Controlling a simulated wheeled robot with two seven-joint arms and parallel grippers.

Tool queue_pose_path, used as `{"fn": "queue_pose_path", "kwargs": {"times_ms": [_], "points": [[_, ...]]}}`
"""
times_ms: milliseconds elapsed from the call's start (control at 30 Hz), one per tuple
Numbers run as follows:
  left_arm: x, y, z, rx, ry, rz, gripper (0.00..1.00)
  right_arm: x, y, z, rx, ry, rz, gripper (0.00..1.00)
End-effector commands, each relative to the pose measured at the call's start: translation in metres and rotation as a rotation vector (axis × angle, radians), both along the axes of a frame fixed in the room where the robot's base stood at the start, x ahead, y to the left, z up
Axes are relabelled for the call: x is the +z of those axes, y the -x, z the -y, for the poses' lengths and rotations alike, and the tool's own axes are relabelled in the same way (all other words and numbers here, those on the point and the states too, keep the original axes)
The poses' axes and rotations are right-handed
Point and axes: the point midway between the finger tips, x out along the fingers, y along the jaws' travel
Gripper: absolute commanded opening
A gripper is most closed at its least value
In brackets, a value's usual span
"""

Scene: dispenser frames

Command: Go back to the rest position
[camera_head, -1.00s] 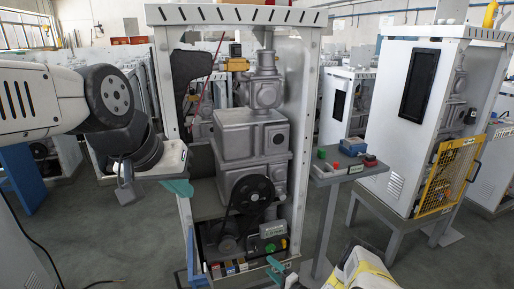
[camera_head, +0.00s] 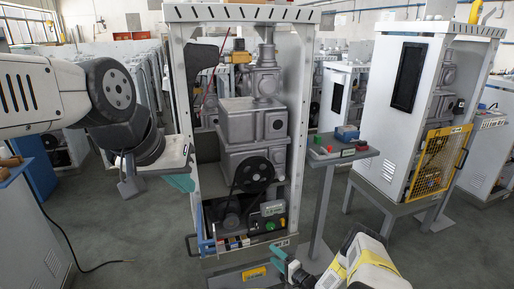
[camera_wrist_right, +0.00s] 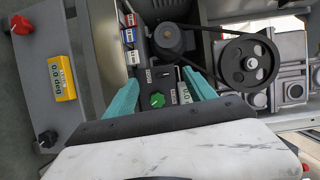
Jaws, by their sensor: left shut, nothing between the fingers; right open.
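My left arm reaches in from the left in the head view, and its gripper (camera_head: 182,180) has teal fingers closed with nothing between them, in front of the frame's left post. My right gripper (camera_head: 284,264) is low in the middle, in front of the lower right part of the dispenser frame. In the right wrist view its teal fingers (camera_wrist_right: 160,92) are spread and empty, with a green knob (camera_wrist_right: 157,100) in the view between them. The open dispenser frame (camera_head: 301,120) holds grey pump housings (camera_head: 250,122) and a black pulley (camera_head: 252,172).
A narrow side table (camera_head: 340,155) with small red and green items stands right of the frame. A second dispenser (camera_head: 410,110) with a yellow mesh guard (camera_head: 437,160) is further right. Grey floor (camera_head: 130,235) is open at the lower left.

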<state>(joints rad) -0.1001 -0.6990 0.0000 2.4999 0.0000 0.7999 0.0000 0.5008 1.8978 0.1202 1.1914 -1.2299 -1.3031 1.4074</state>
Motion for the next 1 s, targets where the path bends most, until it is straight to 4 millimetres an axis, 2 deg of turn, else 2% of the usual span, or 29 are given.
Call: {"fn": "queue_pose_path", "kwargs": {"times_ms": [267, 467, 567, 733, 867, 1000], "points": [[0.000, 0.000, 0.000, 0.000, 0.000, 0.001, 0.00, 0.031, -0.041, 0.020, -0.013, 0.137, 0.014, 0.64], [0.000, 0.000, 0.000, 0.000, 0.000, 0.001, 0.00, 0.073, -0.084, 0.043, -0.030, 0.295, 0.027, 0.64], [0.000, 0.000, 0.000, 0.000, 0.000, 0.001, 0.00, 0.108, -0.110, 0.057, -0.042, 0.405, 0.034, 0.64], [0.000, 0.000, 0.000, 0.000, 0.000, 0.001, 0.00, 0.191, -0.150, 0.084, -0.069, 0.634, 0.036, 0.64], [0.000, 0.000, 0.000, 0.000, 0.000, 0.001, 0.00, 0.260, -0.163, 0.101, -0.088, 0.795, 0.026, 0.64], [0.000, 0.000, 0.000, 0.000, 0.000, 0.001, 0.00, 0.336, -0.160, 0.114, -0.104, 0.949, 0.007, 0.64]]}}
